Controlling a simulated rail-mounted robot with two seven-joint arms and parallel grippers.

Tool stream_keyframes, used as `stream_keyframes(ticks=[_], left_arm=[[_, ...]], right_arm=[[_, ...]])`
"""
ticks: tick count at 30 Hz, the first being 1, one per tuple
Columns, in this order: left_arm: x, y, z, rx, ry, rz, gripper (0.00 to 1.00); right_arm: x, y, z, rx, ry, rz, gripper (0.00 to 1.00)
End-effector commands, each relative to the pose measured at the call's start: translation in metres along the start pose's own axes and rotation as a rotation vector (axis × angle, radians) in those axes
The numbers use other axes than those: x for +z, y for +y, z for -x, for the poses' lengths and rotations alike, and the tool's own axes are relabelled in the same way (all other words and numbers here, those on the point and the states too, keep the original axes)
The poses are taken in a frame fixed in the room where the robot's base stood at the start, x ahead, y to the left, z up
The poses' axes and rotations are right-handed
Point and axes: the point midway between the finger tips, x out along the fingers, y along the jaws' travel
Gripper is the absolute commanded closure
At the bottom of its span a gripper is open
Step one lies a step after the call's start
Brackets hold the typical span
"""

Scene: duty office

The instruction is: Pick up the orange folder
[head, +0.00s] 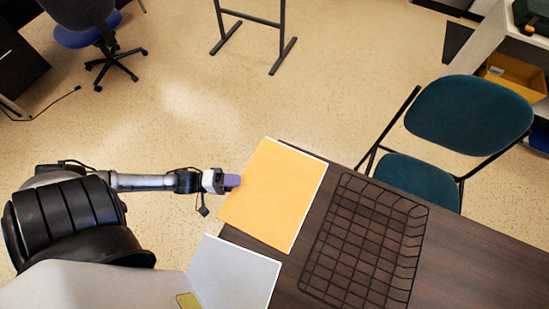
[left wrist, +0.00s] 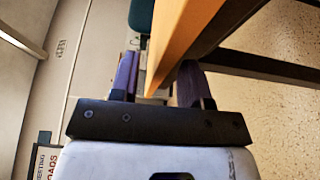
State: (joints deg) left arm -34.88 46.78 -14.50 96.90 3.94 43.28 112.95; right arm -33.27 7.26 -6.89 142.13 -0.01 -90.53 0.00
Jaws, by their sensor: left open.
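The orange folder (head: 275,195) lies flat at the left end of the dark table (head: 470,265), with a pale edge showing along its top and right sides. Its left part appears to stick out past the table edge. My left gripper (head: 234,181) is at the folder's left edge in the head view. In the left wrist view its two purple fingers (left wrist: 160,70) are apart, with the folder's orange edge (left wrist: 185,35) between them. I cannot tell whether either finger touches it. My right gripper is not in view.
A grey-white folder or sheet (head: 237,273) lies just below the orange folder. A black wire basket (head: 365,245) stands close to its right. A teal chair (head: 468,115) is behind the table. Open floor (head: 150,130) lies to the left and beyond.

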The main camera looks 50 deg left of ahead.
Motion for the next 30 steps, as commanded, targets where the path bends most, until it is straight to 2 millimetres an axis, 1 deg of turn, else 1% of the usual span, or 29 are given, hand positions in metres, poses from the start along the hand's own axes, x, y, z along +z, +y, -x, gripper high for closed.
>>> stream_keyframes(ticks=[3,9,11,21,23,30], left_arm=[[0.0003,-0.0002,-0.0043,0.000,0.000,0.001,0.57],[0.0003,-0.0001,-0.0044,-0.001,0.000,0.001,0.57],[0.0003,-0.0001,-0.0044,-0.001,0.000,0.001,0.62],[0.0003,-0.0001,-0.0041,-0.001,0.000,0.001,0.95],[0.0003,-0.0001,-0.0041,-0.001,0.000,0.001,1.00],[0.0002,-0.0001,-0.0041,-0.001,0.000,0.001,1.00]], right_arm=[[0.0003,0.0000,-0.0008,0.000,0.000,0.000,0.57],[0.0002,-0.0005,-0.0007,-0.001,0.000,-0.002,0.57],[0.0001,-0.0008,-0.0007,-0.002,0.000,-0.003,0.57],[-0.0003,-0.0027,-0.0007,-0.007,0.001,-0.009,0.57],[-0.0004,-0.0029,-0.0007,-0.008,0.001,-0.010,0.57],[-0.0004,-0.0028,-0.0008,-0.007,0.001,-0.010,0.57]])
